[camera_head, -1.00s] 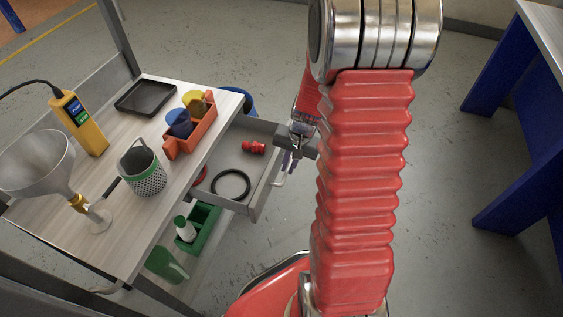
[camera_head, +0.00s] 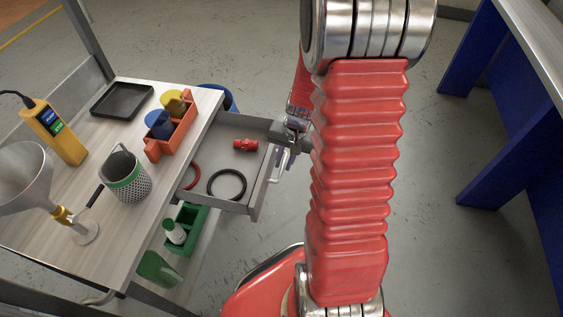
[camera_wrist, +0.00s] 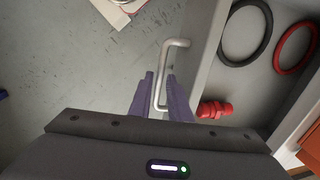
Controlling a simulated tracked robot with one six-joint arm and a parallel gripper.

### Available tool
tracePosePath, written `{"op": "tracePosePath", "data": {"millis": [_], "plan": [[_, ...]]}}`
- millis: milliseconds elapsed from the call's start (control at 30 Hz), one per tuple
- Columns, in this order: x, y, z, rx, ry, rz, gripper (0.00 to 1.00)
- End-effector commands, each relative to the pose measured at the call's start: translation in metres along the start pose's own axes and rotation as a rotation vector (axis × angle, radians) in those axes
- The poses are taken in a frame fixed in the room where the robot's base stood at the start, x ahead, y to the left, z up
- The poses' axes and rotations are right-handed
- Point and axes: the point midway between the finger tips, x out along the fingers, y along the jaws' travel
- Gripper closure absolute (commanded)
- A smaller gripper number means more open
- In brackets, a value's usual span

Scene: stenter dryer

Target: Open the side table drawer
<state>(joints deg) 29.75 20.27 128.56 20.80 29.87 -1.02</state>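The side table drawer (camera_head: 238,128) is pulled out from the table's right side, and its inside shows. Its silver bar handle (camera_wrist: 164,75) is on the outer face of the drawer front. My gripper (camera_wrist: 161,92) has one purple finger on each side of the handle, close along it, and appears shut on it. In the head view my gripper (camera_head: 292,145) is at the drawer front, partly hidden by my red arm. The handle's lower end (camera_head: 281,172) shows below it.
The drawer holds a red fitting (camera_head: 246,145), a black ring (camera_head: 226,184) and a red ring (camera_head: 192,176). The side table (camera_head: 93,150) carries a funnel, a mesh cup (camera_head: 128,178), an orange caddy (camera_head: 170,142) and a black tray. Clear floor lies right of the drawer.

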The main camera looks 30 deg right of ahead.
Motion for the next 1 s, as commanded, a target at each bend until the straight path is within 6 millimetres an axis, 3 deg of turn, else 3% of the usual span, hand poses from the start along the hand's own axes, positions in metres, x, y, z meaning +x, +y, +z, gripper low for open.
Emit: {"op": "tracePosePath", "data": {"millis": [367, 1000], "plan": [[-0.012, -0.001, -0.002, -0.001, 0.004, -0.001, 0.83], [-0.101, -0.001, -0.001, -0.001, 0.005, -0.001, 0.83]]}}
